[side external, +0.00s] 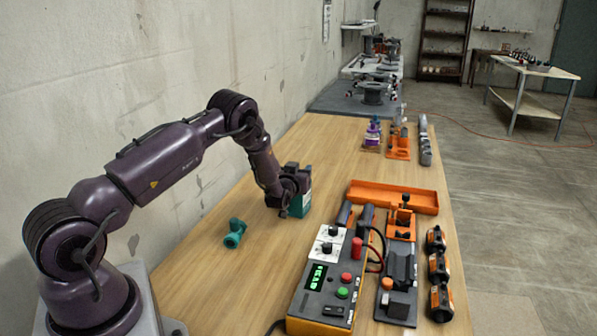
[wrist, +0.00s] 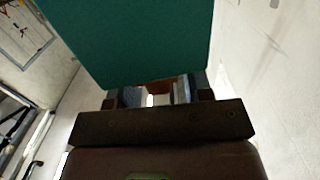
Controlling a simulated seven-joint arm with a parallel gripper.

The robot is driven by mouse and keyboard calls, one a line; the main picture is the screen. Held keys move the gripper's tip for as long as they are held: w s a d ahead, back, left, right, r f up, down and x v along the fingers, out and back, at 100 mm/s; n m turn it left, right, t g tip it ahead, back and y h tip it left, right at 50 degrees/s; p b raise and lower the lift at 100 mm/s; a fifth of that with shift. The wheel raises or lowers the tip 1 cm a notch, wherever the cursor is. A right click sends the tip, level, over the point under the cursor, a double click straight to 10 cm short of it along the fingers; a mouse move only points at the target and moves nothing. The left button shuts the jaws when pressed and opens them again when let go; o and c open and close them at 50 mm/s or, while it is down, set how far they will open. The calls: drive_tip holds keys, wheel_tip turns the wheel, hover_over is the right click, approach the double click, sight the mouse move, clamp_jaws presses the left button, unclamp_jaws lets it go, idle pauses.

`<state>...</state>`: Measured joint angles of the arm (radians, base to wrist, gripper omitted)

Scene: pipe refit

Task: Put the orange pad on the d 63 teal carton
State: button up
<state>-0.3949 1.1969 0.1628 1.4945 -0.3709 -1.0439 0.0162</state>
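The teal carton (side external: 299,206) is upright at the end of my arm, over the middle of the bench. In the wrist view its plain teal face (wrist: 135,40) fills the upper middle and hides the fingertips. My gripper (side external: 294,184) is at the carton, with its fingers (wrist: 155,94) on either side of a small gap below the carton's edge. It appears shut on the carton, but the contact is hidden. I cannot tell if the carton touches the bench. No separate orange pad is clearly identifiable; an orange tray (side external: 395,197) lies to the right of the carton.
A teal pipe fitting (side external: 235,233) lies left of the carton. A control box (side external: 327,285) with knobs and buttons stands in front right.

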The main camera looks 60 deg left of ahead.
drive_tip(key=shift+r, duration=0.25)
drive_tip(key=v, duration=1.2)
drive_tip(key=d+r+m+g+h, duration=0.1)
drive_tip(key=d+r+m+h, duration=0.3)
drive_tip(key=d+r+h, duration=0.9)
drive_tip(key=s+d+r+m+g, duration=0.1)
drive_tip(key=s+d+r+g, duration=0.1)
drive_tip(key=s, duration=0.5)
drive_tip(key=s+d+r+m+g, duration=0.2)
drive_tip(key=s+d+r, duration=0.2)
drive_tip(key=s+d, duration=0.2)
drive_tip(key=s+d+r+m+g, duration=0.1)
drive_tip(key=s+d+r, duration=0.3)
drive_tip(key=s, duration=0.5)
drive_tip(key=shift+s+d+m+g+y, duration=0.3)
drive_tip(key=shift+s+m+g, duration=0.1)
drive_tip(key=shift+m, duration=0.1)
